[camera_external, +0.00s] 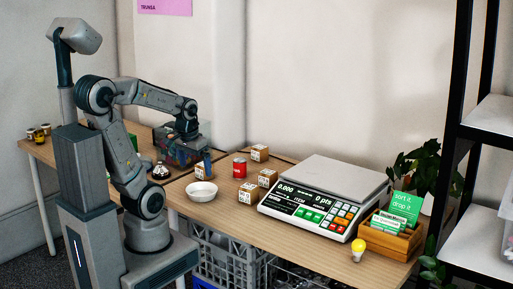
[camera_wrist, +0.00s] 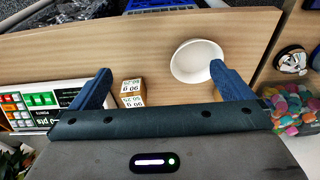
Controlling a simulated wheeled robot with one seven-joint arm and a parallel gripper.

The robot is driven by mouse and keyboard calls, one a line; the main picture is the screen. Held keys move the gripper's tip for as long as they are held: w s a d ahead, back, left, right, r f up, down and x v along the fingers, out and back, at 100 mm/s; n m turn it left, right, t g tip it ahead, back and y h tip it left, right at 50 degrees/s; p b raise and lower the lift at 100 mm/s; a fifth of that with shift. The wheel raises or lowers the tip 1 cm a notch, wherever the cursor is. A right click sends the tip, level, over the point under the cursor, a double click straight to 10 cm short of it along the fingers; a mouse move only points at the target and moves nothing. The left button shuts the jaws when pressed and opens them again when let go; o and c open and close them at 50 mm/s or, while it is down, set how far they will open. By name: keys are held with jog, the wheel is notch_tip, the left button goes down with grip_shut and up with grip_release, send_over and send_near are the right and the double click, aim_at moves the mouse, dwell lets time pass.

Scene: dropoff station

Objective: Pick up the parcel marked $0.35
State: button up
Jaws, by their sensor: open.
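Several small brown parcels with white labels stand on the wooden table: one by my gripper (camera_external: 199,169), one at the back (camera_external: 260,153), one beside the scale (camera_external: 267,178) and one in front (camera_external: 248,193). Their prices are too small to read in the external view. My gripper (camera_wrist: 160,70) is open and empty above the table. In the wrist view one parcel (camera_wrist: 130,92) shows between the blue fingers, nearer the left one. Its label seems to read 90 g; I cannot read its price with certainty.
A white bowl (camera_wrist: 196,61) lies by the right finger in the wrist view. A red can (camera_external: 239,168) stands among the parcels.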

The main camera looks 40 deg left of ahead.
dwell(0.4)
jog(key=c, duration=0.5)
jog(key=w+a+f+n+g+b, duration=0.1)
jog(key=w+a+n+b, duration=0.2)
jog(key=w+a+n, duration=0.7)
jog(key=w+a+f+n+g+b, duration=0.1)
jog(key=w+a+n+b, duration=0.2)
jog(key=w+a+n, duration=0.7)
jog(key=f+m, duration=0.1)
jog(key=f, duration=0.1)
jog(key=w+d+f+m+b, duration=0.1)
jog(key=f, duration=0.2)
jog(key=w+d+f+b, duration=0.1)
jog(key=f, duration=0.1)
jog(key=shift+w+f+m, duration=0.1)
jog(key=shift+f+m, duration=0.15)
jog(key=shift+m, duration=0.15)
jog(key=shift+w+f+b, duration=0.2)
jog(key=shift+f+b, duration=0.45)
jog(key=shift+f, duration=2.3)
